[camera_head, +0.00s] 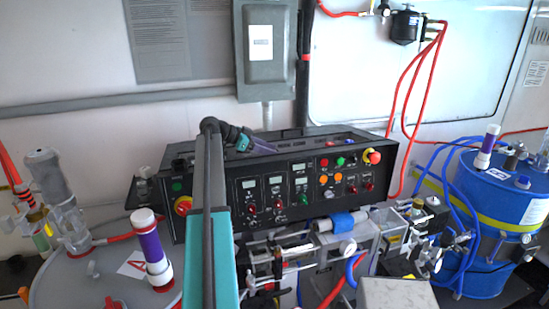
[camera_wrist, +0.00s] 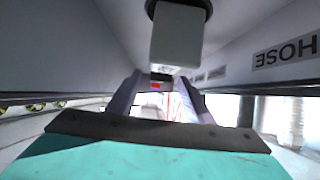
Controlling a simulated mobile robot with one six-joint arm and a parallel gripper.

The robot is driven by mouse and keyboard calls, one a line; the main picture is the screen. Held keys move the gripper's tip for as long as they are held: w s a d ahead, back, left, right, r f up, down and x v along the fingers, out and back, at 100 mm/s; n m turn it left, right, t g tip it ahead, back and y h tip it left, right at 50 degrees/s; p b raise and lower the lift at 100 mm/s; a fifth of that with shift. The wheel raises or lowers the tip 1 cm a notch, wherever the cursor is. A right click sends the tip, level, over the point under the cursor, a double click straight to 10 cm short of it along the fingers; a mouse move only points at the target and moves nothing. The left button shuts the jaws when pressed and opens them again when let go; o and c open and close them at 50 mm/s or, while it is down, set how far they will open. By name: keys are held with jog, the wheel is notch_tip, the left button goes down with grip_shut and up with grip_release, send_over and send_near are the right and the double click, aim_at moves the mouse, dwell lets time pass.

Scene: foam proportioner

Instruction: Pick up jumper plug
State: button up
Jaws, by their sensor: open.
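In the head view my gripper (camera_head: 264,147) is at the end of my arm, over the top of the black control panel (camera_head: 262,190), with purple fingers. In the wrist view the two purple fingers of my gripper (camera_wrist: 159,80) stand apart and the jaws are open. A small dark piece with a red patch (camera_wrist: 155,87) shows between the fingertips; I cannot tell whether it is the jumper plug or how far away it is. I cannot pick out the jumper plug for certain in either view.
The head view shows a wall box (camera_head: 266,70), a blue drum (camera_head: 490,240) at right, and hoses and valves below the panel.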

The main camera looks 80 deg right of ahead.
jog(key=c, duration=1.1)
jog(key=shift+r, duration=0.1)
jog(key=shift+c, duration=0.2)
notch_tip(320, 180, up, 10)
jog(key=b, duration=0.4)
jog(key=shift+b, duration=0.4)
notch_tip(320, 180, up, 5)
jog(key=shift+f+p, duration=0.1)
jog(key=shift+p, duration=0.2)
dwell(0.7)
